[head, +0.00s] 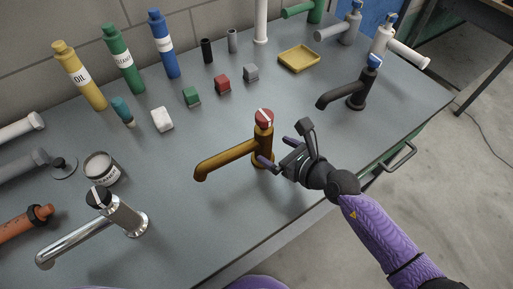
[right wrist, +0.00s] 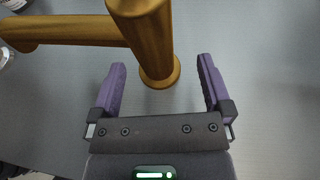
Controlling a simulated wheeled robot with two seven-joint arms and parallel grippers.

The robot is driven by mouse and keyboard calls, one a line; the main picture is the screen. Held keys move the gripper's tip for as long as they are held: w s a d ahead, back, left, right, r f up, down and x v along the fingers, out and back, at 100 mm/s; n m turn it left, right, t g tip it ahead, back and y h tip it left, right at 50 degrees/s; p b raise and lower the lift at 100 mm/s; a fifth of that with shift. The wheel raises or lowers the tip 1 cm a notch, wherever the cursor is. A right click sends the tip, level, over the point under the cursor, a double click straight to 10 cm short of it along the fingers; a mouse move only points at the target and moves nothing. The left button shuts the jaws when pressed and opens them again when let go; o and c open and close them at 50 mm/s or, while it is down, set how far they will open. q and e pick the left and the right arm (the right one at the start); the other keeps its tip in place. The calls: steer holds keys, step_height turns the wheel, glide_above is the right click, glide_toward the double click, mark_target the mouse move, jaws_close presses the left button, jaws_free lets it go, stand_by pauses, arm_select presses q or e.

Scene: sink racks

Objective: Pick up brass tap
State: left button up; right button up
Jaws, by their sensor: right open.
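The brass tap (head: 232,156) stands upright on the grey bench, with a red-topped handle and its spout pointing left. In the right wrist view the brass tap (right wrist: 146,38) rises at the top middle, its round base on the bench and its spout running left. My right gripper (head: 272,160) is close beside the tap's body, on its right. In the right wrist view my right gripper (right wrist: 160,75) is open, its two purple fingers either side of the tap's base line, with the body just ahead of the tips. My left gripper is not in view.
A chrome tap (head: 118,215) stands at the front left and a black tap (head: 357,95) at the back right. Oil, green and blue bottles (head: 163,45) line the back. Small blocks (head: 222,84) and a yellow tray (head: 299,59) lie behind the brass tap. The bench around it is clear.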

mark_target(270, 150)
steer(key=b+x, duration=0.1)
steer(key=x, duration=0.4)
steer(key=shift+s+a+f+b, duration=0.15)
steer(key=shift+s+f+b, duration=0.1)
steer(key=shift+s+b, duration=0.15)
steer(key=shift+w, duration=0.1)
steer(key=shift+r, duration=0.15)
steer(key=shift+c, duration=0.4)
jaws_close()
